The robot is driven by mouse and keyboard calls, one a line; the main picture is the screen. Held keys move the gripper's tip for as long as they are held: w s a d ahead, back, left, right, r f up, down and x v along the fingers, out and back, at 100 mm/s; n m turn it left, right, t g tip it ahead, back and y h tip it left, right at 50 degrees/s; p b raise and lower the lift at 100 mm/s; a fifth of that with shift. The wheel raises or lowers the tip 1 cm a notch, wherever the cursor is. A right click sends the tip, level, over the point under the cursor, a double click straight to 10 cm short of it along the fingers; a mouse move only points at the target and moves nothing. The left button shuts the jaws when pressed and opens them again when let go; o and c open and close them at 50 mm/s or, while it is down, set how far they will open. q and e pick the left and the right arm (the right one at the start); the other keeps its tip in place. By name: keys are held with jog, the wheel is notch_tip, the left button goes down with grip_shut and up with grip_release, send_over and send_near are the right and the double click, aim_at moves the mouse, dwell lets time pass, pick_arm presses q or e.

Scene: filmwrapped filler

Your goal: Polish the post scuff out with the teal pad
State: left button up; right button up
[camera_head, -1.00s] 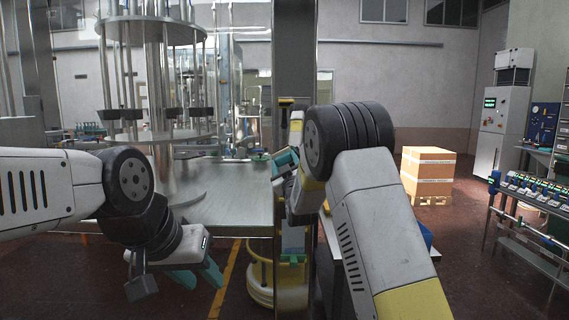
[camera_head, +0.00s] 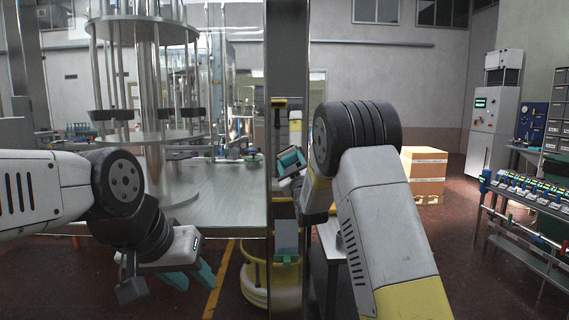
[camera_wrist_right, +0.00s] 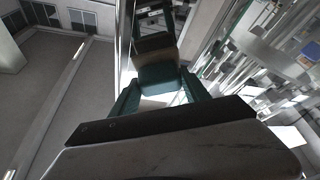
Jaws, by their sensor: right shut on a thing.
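The post (camera_head: 287,70) is a tall shiny metal column in the middle of the head view. My right gripper (camera_head: 290,160) is in front of it at mid height, with its teal fingers turned toward the post. In the right wrist view the gripper (camera_wrist_right: 158,88) is shut on the teal pad (camera_wrist_right: 160,76), which sits between its fingers. I cannot tell whether the pad touches the post. I cannot make out the scuff. My left gripper (camera_head: 190,277) hangs empty at the lower left, its teal fingers apart.
A round steel machine with a wide metal table (camera_head: 235,212) stands behind on the left. A yellow round-based unit (camera_head: 255,285) is low by the post. Orange boxes (camera_head: 424,172) stand back right. A bench (camera_head: 530,205) with devices is at the right edge.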

aim_at(298, 161)
jog(key=shift+w+d, duration=0.15)
jog(key=shift+d, duration=1.2)
jog(key=shift+w, duration=0.1)
jog(key=shift+w+a, duration=0.15)
jog(key=shift+a, duration=1.4)
jog(key=shift+w+a, duration=0.15)
jog(key=shift+a, duration=1.85)
jog(key=shift+w+r, duration=0.1)
jog(key=shift+w, duration=0.05)
jog(key=shift+w+d, duration=0.2)
jog(key=shift+d, duration=3.35)
